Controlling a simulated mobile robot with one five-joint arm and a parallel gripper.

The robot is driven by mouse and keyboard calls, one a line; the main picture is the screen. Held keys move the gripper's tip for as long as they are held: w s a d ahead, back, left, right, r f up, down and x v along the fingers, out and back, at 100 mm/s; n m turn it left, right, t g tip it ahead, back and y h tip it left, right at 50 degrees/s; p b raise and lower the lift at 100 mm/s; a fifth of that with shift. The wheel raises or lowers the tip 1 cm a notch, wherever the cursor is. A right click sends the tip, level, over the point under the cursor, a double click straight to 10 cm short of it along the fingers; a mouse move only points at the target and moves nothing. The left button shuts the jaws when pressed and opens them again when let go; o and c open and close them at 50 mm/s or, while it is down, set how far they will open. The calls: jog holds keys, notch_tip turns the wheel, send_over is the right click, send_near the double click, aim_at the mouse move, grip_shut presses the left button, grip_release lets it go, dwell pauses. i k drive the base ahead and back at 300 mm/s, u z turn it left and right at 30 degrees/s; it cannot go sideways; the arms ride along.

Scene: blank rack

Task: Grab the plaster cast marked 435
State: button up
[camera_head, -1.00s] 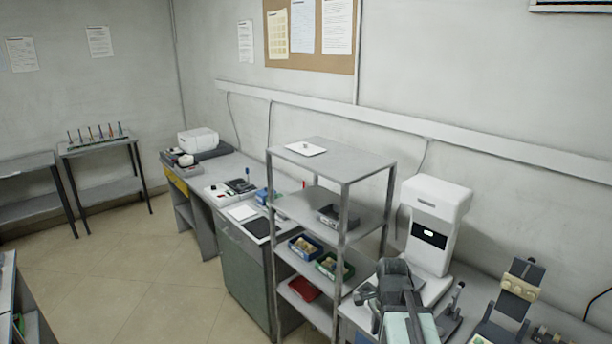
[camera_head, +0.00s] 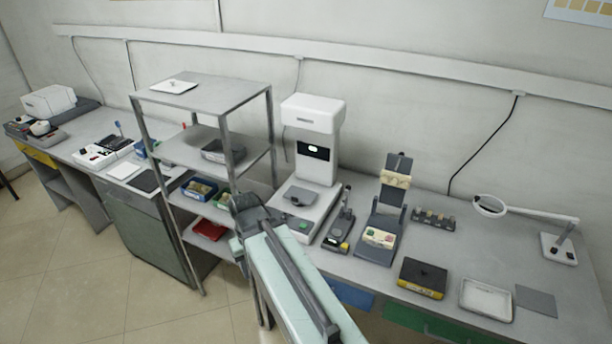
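No marking 435 is legible in the head view, so I cannot tell which thing is the cast. Small pale pieces lie in a blue bin (camera_head: 199,189) and a green-edged bin (camera_head: 254,191) on the shelf rack. A small item lies on a white tray (camera_head: 174,87) on the rack's top. A beige piece (camera_head: 396,180) sits on a dark upright stand on the bench. My gripper (camera_head: 247,207) is at the dark far end of my pale green arm, in front of the rack's right side. Its fingers are not clear, and no held object is visible.
The open metal rack (camera_head: 205,95) stands between a left bench and the right bench (camera_head: 470,239). A white machine (camera_head: 315,135), a black-and-yellow box (camera_head: 422,278), a white tray (camera_head: 486,299) and a ring lamp (camera_head: 489,206) stand on the right bench. Floor is free at lower left.

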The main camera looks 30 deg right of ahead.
aim_at(379, 238)
jog(key=u, duration=1.65)
jog(key=k, duration=1.25)
jog(key=z, duration=1)
jog(key=i, duration=0.5)
jog(key=u, duration=0.05)
